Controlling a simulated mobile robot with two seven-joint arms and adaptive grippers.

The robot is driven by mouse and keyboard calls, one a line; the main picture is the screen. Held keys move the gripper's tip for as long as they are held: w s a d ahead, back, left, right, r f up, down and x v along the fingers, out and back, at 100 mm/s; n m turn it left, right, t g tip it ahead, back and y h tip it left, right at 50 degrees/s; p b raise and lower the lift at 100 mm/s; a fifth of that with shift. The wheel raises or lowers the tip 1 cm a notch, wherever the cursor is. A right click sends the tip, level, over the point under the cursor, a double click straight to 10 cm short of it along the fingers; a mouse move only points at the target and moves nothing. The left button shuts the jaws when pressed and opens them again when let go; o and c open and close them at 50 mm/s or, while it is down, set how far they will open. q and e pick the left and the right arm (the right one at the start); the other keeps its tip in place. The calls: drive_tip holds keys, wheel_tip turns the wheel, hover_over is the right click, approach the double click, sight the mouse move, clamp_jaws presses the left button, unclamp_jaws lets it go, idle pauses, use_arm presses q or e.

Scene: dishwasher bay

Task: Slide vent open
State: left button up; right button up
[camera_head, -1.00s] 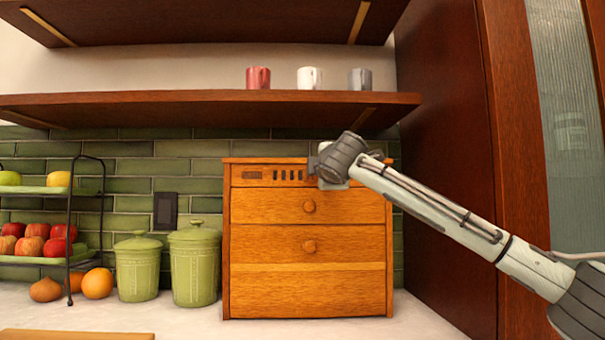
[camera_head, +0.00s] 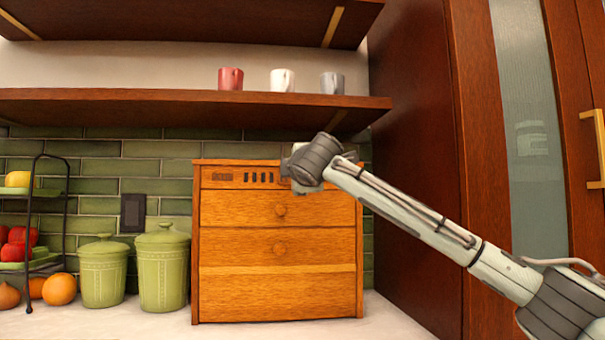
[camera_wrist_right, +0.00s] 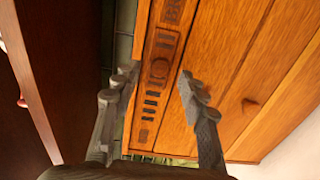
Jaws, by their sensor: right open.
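A wooden box (camera_head: 280,290) stands on the counter against the tiled wall. Its top strip carries the slotted vent (camera_head: 236,177), which also shows in the right wrist view (camera_wrist_right: 150,104) with dark slots and a small round knob (camera_wrist_right: 158,69). My right gripper (camera_head: 292,172) is at the vent strip, covering its right part in the head view. In the right wrist view, the open right gripper (camera_wrist_right: 158,78) has one finger on each side of the strip, with the knob between them in the picture. Contact cannot be told. My left gripper is out of view.
A shelf (camera_head: 150,106) with three mugs hangs above. Two green canisters (camera_head: 163,270) stand left of the box, and a tall brown cabinet (camera_head: 415,110) stands right.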

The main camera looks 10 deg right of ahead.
drive_tip(key=s, duration=1)
drive_tip(key=shift+s, duration=0.2)
